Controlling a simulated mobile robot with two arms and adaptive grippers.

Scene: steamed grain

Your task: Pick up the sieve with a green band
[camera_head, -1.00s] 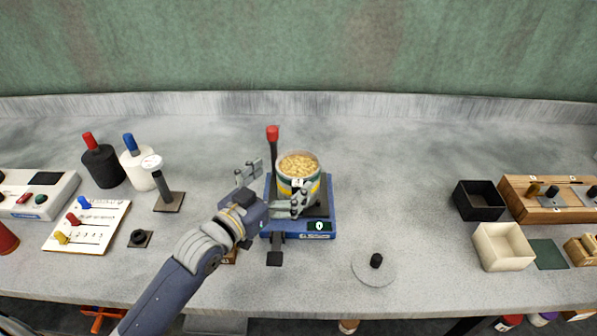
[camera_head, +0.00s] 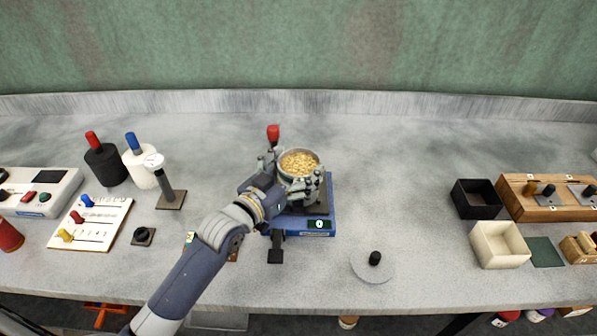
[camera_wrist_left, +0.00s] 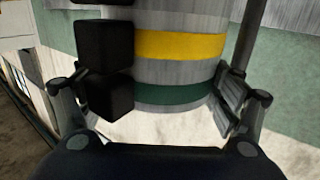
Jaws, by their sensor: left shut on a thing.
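A round metal stack (camera_head: 300,164) holding yellow grain stands on a blue shaker base (camera_head: 325,226). In the left wrist view it shows a yellow band (camera_wrist_left: 180,44) above. The sieve with a green band (camera_wrist_left: 178,95) is below that. I cannot tell if these are separate pieces. My left gripper (camera_head: 294,176) is shut around the sieve with a green band, one finger on each side. Its fingers also flank the green band in the left wrist view (camera_wrist_left: 155,98). They hide most of the stack's side in the head view. My right gripper is not in view.
A red-topped post (camera_head: 273,133) rises behind the stack. A grey disc lid (camera_head: 372,270) with a black knob lies to the right. Black (camera_head: 477,200) and cream (camera_head: 500,245) boxes stand further right. Black (camera_head: 102,165) and white (camera_head: 138,168) bottles stand left.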

